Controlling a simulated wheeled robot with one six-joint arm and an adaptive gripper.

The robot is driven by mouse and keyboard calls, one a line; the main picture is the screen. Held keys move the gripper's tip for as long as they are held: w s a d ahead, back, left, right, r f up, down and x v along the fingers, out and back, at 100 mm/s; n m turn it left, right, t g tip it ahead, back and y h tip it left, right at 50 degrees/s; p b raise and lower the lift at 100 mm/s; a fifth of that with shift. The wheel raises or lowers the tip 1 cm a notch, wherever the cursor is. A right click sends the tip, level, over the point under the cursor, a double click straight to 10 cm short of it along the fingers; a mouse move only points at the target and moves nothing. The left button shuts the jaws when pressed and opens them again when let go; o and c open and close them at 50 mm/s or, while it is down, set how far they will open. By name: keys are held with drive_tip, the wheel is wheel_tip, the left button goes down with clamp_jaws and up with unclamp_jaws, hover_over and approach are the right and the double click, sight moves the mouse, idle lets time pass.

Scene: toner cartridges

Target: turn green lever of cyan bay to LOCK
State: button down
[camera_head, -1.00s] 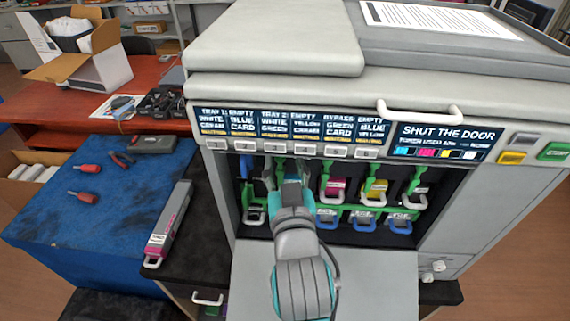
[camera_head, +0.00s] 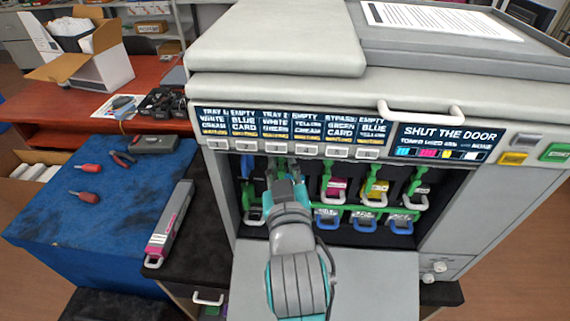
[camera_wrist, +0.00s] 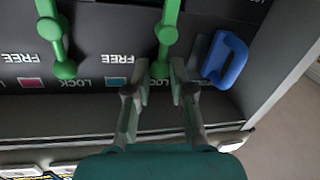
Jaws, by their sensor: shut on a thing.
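The green lever of the cyan bay (camera_wrist: 167,38) hangs between the fingertips of my gripper (camera_wrist: 162,72) in the wrist view. The fingers are closed around its knobbed lower end. A cyan square (camera_wrist: 115,84) with upside-down FREE and LOCK lettering marks the panel beside it. Lettering behind the fingers is hidden. In the head view my gripper (camera_head: 281,172) reaches into the left part of the open printer bay and covers most of this lever.
Another green lever (camera_wrist: 54,35) stands beside a magenta square. A blue handle (camera_wrist: 227,60) is close to my finger. In the head view, yellow (camera_head: 374,192) and magenta (camera_head: 334,187) cartridges sit right of my arm. The open door (camera_head: 375,285) lies below.

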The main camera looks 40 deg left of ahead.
idle(0.3)
drive_tip(key=c, duration=1)
unclamp_jaws()
drive_tip(key=v, duration=0.7)
drive_tip(key=shift+s+d, duration=0.15)
drive_tip(key=shift+s, duration=0.05)
